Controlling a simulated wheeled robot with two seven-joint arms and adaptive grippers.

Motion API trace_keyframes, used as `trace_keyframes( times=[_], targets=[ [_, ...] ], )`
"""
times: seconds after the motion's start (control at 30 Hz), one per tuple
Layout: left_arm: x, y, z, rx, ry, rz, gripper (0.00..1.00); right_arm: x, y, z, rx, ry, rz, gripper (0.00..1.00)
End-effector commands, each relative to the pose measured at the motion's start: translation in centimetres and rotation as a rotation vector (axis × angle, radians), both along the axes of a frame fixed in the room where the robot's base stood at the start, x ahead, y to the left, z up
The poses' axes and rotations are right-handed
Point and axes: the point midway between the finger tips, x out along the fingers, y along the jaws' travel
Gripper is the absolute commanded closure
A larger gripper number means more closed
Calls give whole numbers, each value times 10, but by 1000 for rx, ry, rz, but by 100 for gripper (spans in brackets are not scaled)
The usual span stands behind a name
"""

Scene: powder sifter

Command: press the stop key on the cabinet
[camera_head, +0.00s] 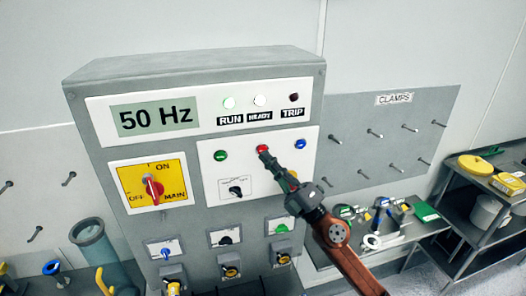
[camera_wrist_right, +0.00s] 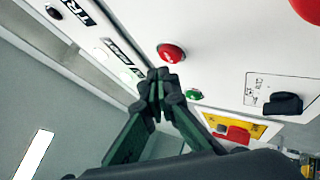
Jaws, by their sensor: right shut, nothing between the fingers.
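The grey cabinet (camera_head: 190,75) stands in the middle of the head view. Its key panel (camera_head: 258,200) has a green key (camera_head: 220,155), a red key (camera_head: 262,148) and a blue key (camera_head: 300,144) in a row. My right gripper (camera_head: 266,157) is shut and empty, its tips just below the red key. In the right wrist view the shut fingertips (camera_wrist_right: 158,76) are close beside the red key (camera_wrist_right: 171,53), with the green key (camera_wrist_right: 193,95) nearby. I cannot tell whether the tips touch the panel. My left gripper is not in view.
The RUN lamp (camera_head: 229,103) and white lamp (camera_head: 260,100) look lit; the TRIP lamp (camera_head: 294,97) is dark. A selector (camera_head: 236,190) sits below the keys. A larger red round part (camera_wrist_right: 305,8) shows in the wrist view. A clamp shelf (camera_head: 385,237) stands right.

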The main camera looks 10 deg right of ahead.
Motion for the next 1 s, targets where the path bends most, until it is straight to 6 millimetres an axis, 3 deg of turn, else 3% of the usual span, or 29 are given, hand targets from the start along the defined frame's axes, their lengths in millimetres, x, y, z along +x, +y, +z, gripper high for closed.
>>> trace_keyframes(
  times=[1.0],
  targets=[
    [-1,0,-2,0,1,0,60,8,1,0,0,0,0,100]
  ],
)
